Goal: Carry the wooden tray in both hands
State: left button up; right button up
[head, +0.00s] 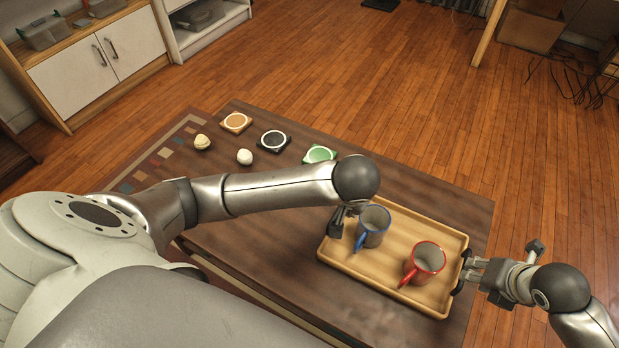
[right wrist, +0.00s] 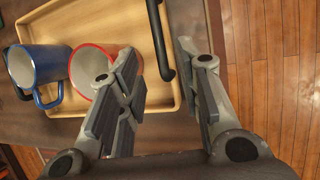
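The wooden tray (head: 392,268) lies flat on the dark table. In the right wrist view, the dark tray handle (right wrist: 160,40) shows between the spread fingertips (right wrist: 158,55), with gaps visible. My left gripper (head: 340,220) points down at the tray's left end, beside the blue mug. My left wrist partly hides it, and the left tray handle is not clear.
On the table (head: 270,240) are an orange coaster (head: 236,122), a black one (head: 273,140), a green one (head: 319,154) and two small pale objects (head: 202,142). A white cabinet (head: 100,65) stands at the back left.

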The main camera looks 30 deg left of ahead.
jog(key=v, duration=0.4)
dwell(0.5)
